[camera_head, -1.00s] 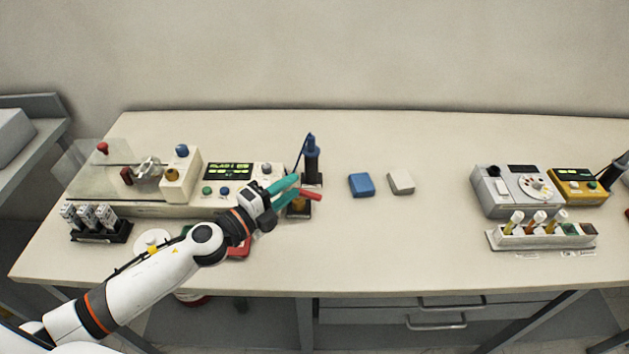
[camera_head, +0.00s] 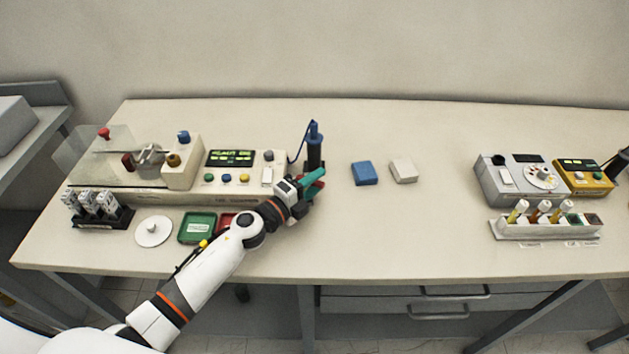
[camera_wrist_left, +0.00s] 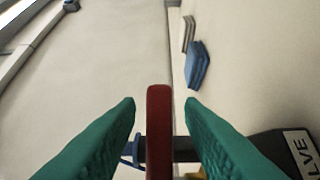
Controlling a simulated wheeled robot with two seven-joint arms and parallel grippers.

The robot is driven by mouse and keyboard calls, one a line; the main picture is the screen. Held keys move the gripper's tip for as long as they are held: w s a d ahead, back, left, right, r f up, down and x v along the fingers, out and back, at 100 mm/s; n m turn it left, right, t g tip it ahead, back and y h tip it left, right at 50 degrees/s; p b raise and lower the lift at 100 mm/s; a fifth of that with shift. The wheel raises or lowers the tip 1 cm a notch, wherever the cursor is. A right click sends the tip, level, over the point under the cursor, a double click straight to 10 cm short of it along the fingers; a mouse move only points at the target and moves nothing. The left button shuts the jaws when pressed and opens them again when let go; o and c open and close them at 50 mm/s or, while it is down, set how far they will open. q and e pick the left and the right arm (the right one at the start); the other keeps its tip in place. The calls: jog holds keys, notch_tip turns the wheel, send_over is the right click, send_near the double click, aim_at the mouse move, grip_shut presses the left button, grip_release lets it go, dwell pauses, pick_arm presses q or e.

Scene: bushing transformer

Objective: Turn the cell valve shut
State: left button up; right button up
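The cell valve's red handle (camera_wrist_left: 159,130) stands upright in the middle of the left wrist view, between the two green fingers of my left gripper (camera_wrist_left: 160,101). A gap shows on each side of the handle, so the gripper is open around it, not closed on it. A dark block with a white label ending in "LVE" (camera_wrist_left: 299,152) is at the lower right of that view. In the head view my left gripper (camera_head: 315,181) is at the valve, just in front of the dark post (camera_head: 315,153), and hides most of the valve. My right gripper is not in view.
A bench instrument (camera_head: 231,158) with knobs and a display stands left of the valve. A green tray (camera_head: 197,228) and a white disc (camera_head: 154,231) lie in front of it. A blue block (camera_head: 364,173) and a white block (camera_head: 404,171) lie right. The table's centre right is clear.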

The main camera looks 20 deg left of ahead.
pick_arm(q)
grip_shut()
jog(key=shift+w+d+r+n+t+y+p, duration=0.1)
jog(key=shift+w+n+t+y+p, duration=0.1)
jog(key=shift+n+t+y+p, duration=0.6)
jog(key=shift+w+n+y+b, duration=0.15)
jog(key=shift+n+y+b, duration=0.25)
jog(key=shift+y, duration=0.4)
jog(key=y, duration=0.1)
jog(key=n+y, duration=0.1)
jog(key=shift+w+f+n+y+b, duration=0.2)
jog(key=shift+w+n+y+b, duration=0.05)
jog(key=shift+n+y+b, duration=0.1)
jog(key=shift+w+a+r+n+t+y, duration=0.1)
jog(key=shift+a+n+t+y, duration=0.15)
jog(key=shift+y, duration=0.2)
grip_release()
